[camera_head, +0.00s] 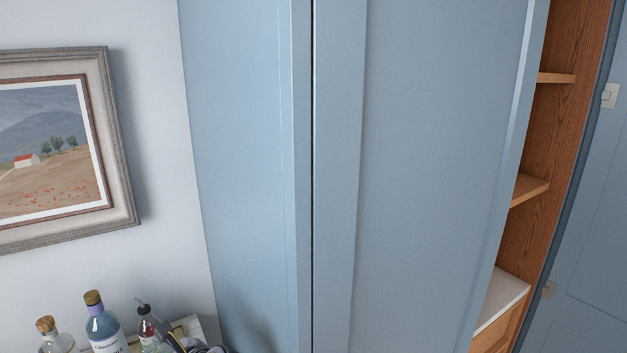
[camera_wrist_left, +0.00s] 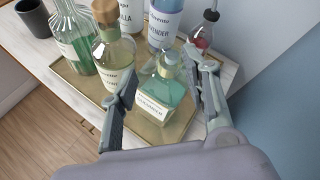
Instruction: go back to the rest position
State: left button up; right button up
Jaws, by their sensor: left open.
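My left gripper (camera_wrist_left: 165,100) is open in the left wrist view. A square bottle (camera_wrist_left: 160,88) with green liquid and a white label stands on the tray, seen between its two fingers. I cannot tell whether the fingers touch it. In the head view, only a small dark part at the bottom edge, beside the bottles, appears to belong to my left gripper (camera_head: 185,343). My right gripper is in neither view.
A gold tray (camera_wrist_left: 72,78) on a white-topped wooden cabinet (camera_wrist_left: 40,50) holds several bottles close around the left gripper. A dark cup (camera_wrist_left: 33,17) stands at its left. A blue cupboard door (camera_head: 430,150) stands partly open beside wooden shelves (camera_head: 530,188). A framed painting (camera_head: 122,160) hangs at left.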

pick_arm(q)
jog(key=s+d+f+n+g+h, duration=0.1)
jog(key=s+d+f+n+h, duration=0.3)
jog(key=s+f+n+h, duration=0.75)
jog(key=s+d+f+n+g, duration=0.1)
jog(key=s+d+n, duration=0.2)
jog(key=s, duration=0.5)
jog(key=s+d+f+n, duration=0.1)
jog(key=s+d+n, duration=0.2)
jog(key=s, duration=0.6)
notch_tip(320, 180, down, 31)
jog(key=s+g+b, duration=0.1)
jog(key=g+b, duration=0.1)
jog(key=b, duration=0.4)
jog(key=s+a+f+b, duration=0.1)
jog(key=s+f+b, duration=0.1)
jog(key=s+f, duration=0.6)
jog(key=s+a+f+g+b, duration=0.1)
jog(key=s+f+b, duration=0.1)
jog(key=s+f, duration=0.7)
notch_tip(320, 180, down, 4)
jog(key=shift+s+a+f, duration=0.1)
jog(key=shift+s+a, duration=0.1)
jog(key=shift+a, duration=0.05)
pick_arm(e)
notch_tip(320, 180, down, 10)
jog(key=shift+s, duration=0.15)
